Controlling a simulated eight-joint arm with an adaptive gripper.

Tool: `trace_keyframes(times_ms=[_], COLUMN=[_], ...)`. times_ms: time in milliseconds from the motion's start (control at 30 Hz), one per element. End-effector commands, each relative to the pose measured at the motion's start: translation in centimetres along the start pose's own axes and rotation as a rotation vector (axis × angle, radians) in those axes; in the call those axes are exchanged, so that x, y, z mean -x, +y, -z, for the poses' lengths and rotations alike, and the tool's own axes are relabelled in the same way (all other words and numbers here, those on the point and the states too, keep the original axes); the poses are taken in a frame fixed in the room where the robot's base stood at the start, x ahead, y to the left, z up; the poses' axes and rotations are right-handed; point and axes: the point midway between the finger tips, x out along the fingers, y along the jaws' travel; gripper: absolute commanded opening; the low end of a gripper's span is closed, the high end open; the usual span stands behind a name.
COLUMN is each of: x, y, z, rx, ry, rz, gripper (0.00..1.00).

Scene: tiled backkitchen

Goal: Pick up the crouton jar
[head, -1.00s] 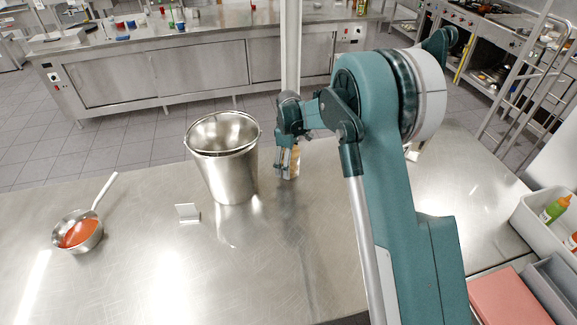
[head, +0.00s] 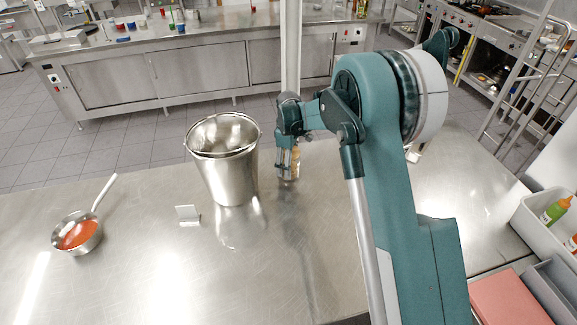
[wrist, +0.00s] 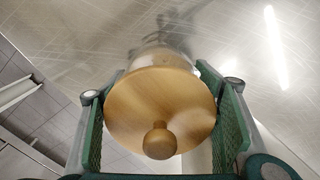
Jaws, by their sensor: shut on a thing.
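The crouton jar (wrist: 160,105) fills the middle of the wrist view, with a round wooden lid and a wooden knob facing the camera. Clear glass shows behind the lid. My gripper (wrist: 165,120) has its green-padded fingers on both sides of the jar, shut on it. In the head view my gripper (head: 287,165) points down at the far side of the steel table, just right of the metal bucket. Only a small part of the jar (head: 295,153) shows between the fingers there. I cannot tell whether its base touches the table.
A tall metal bucket (head: 228,180) stands close left of my gripper. A small white card (head: 187,214) and a pan with red sauce (head: 78,236) are further left. A grey bin with bottles (head: 530,222) is at the right. The table's front middle is clear.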

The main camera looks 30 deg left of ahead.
Motion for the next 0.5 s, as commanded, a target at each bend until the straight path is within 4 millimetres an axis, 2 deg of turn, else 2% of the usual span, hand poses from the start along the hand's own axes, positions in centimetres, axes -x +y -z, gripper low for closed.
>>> trace_keyframes(times_ms=[267, 500], x=[2.4, 5.9], y=[0.0, 0.0], z=[0.0, 0.0], rx=[0.0, 0.0], ry=[0.0, 0.0], rz=[0.0, 0.0], gripper=[0.36, 0.36])
